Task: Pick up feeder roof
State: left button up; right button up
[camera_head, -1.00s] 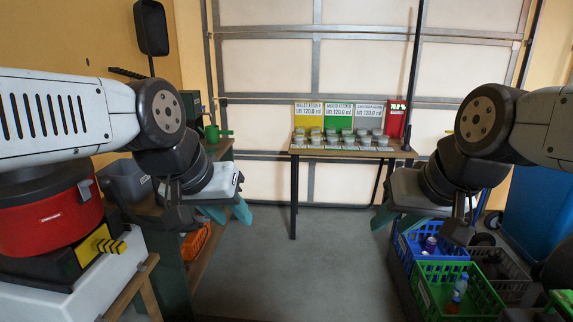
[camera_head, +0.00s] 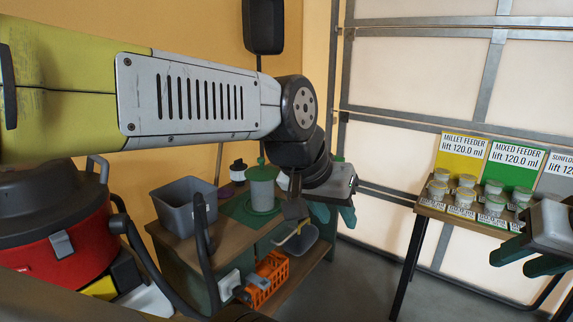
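A grey-green feeder cylinder (camera_head: 263,196) stands upright on the bench at centre left. A green lid with a knob (camera_head: 262,172) sits on top of it, and this looks like the feeder roof. My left gripper (camera_head: 334,214) is to the right of the feeder, apart from it, with its teal fingers spread and nothing seen between them. My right gripper (camera_head: 530,262) is at the right edge, in front of the display table, with its fingers apart and empty; part of it is cut off by the frame.
The wooden bench (camera_head: 185,250) also holds a grey bin (camera_head: 183,208) and a green mat (camera_head: 236,210). An orange basket (camera_head: 268,275) is low on the bench's right side. A display table (camera_head: 440,212) with several small tubs stands at the right. A red vacuum (camera_head: 65,245) is at the left.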

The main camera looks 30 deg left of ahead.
aim_at(260, 173)
jog(key=i+u, duration=0.45)
jog(key=i+l+u, duration=0.2)
jog(key=i+u, duration=0.25)
jog(key=i+j+u, duration=0.1)
jog(key=u, duration=0.25)
jog(key=i+u, duration=0.35)
jog(key=u, duration=0.35)
jog(key=i, duration=0.05)
